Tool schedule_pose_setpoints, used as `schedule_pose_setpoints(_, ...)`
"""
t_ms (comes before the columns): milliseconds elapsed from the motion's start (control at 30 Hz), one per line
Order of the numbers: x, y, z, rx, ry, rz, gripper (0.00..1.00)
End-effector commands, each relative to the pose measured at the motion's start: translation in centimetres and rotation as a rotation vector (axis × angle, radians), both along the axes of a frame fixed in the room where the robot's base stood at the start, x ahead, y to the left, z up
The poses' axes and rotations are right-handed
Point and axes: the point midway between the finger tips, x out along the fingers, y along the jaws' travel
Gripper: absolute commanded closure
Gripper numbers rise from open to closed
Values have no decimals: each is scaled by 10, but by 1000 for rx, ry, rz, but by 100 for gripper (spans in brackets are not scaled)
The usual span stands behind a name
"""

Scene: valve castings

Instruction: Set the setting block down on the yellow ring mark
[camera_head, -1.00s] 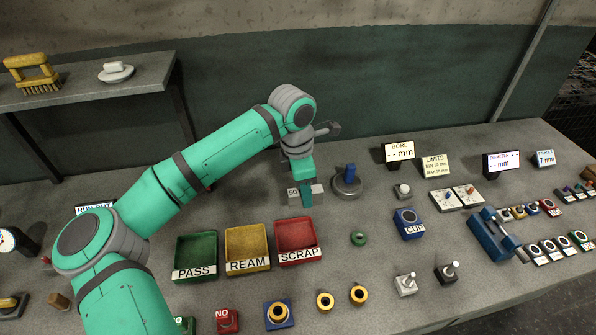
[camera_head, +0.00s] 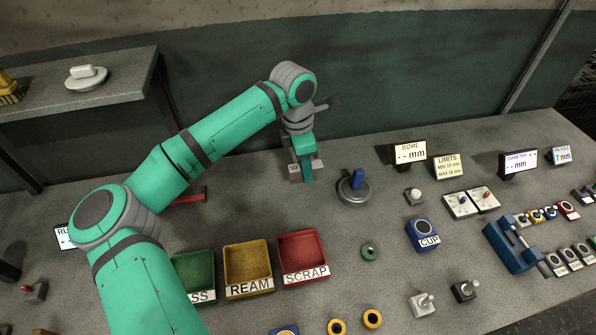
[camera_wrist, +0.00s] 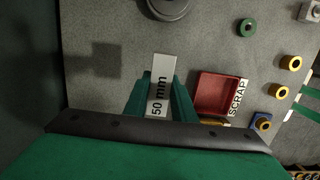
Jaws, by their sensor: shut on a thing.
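The setting block (camera_wrist: 161,75) is a pale bar labelled 50 mm. It sits between the green fingers of my gripper (camera_wrist: 160,88) in the wrist view, and the jaws are shut on it. In the head view my gripper (camera_head: 306,176) points down over the back of the bench, left of the round base with the blue post; part of the block (camera_head: 294,168) shows beside the fingers. Its height above the bench is hard to tell. I cannot make out a yellow ring marked on the bench; the small yellow rings (camera_head: 372,318) at the front look like solid parts.
A round metal base with a blue post (camera_head: 354,188) stands close right of my gripper. Green, yellow (camera_head: 248,270) and red trays (camera_head: 303,258) lie in front. A red piece (camera_head: 190,197) lies behind them. Bare bench (camera_head: 345,225) lies between the red tray and the round base.

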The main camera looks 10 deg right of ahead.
Motion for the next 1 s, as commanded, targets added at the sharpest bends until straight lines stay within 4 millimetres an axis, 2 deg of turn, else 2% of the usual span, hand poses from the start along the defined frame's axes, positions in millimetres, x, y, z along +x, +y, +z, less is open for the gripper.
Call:
schedule_pose_setpoints(33, 6, -9, -3, -3, -1, -1, 100)
schedule_pose_setpoints(367, 42, -56, -30, -1, -1, 0, 100)
schedule_pose_setpoints(500, 52, -68, -52, -1, 0, 1, 100)
schedule_pose_setpoints(700, 64, -80, -73, -2, 0, 4, 100)
schedule_pose_setpoints(1000, 70, -87, -85, -1, -2, 3, 100)
